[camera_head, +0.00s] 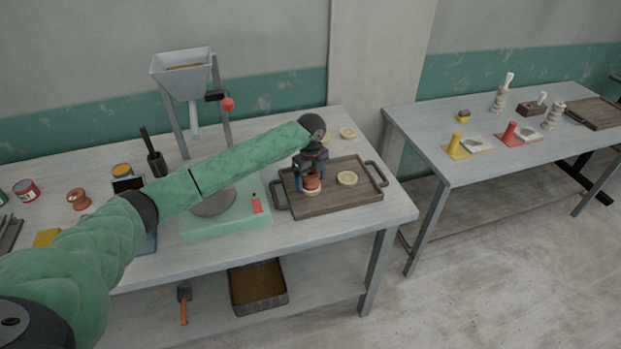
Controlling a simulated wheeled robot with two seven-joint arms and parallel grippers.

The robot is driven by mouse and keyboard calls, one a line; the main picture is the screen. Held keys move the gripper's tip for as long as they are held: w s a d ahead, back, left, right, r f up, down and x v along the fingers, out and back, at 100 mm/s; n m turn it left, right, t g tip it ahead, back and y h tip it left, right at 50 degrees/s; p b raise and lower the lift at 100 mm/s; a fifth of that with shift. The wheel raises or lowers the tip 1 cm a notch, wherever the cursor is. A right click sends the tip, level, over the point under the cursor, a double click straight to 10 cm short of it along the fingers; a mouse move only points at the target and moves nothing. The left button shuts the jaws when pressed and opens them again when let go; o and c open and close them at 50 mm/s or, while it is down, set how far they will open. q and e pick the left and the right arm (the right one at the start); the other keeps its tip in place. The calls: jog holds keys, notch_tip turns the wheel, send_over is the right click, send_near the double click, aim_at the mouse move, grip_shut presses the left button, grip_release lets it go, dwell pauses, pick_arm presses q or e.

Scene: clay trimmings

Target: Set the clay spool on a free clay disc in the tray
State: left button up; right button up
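My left gripper (311,181) reaches in over the wooden tray (335,207) and points down. Its dark fingers are closed around a terracotta clay spool (313,184), which is upright. The spool is at a pale clay disc (312,193) in the left part of the tray; I cannot tell whether it touches the disc. A second pale disc (347,178) lies bare in the right part of the tray. Another spool-shaped terracotta piece (78,199) stands on the table at far left. My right gripper is not in view.
Left of the tray is a green scale (240,225) with a round plate. A hopper (183,75) on a stand rises behind it. Another pale disc (348,133) lies behind the tray. The tray has raised dark handles (377,172). A second table (480,165) stands at right.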

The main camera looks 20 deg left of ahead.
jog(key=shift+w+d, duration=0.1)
pick_arm(q)
jog(key=shift+r+b, duration=0.35)
jog(key=shift+r, duration=0.1)
notch_tip(320, 180, up, 2)
jog(key=shift+r+b, duration=0.2)
jog(key=shift+b, duration=0.4)
notch_tip(320, 180, up, 7)
jog(key=b, duration=0.2)
jog(key=shift+b, duration=0.4)
jog(key=shift+r, duration=0.95)
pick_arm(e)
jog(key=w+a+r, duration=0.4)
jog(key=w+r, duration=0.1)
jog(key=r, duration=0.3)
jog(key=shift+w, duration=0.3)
pick_arm(q)
jog(key=shift+f, duration=0.1)
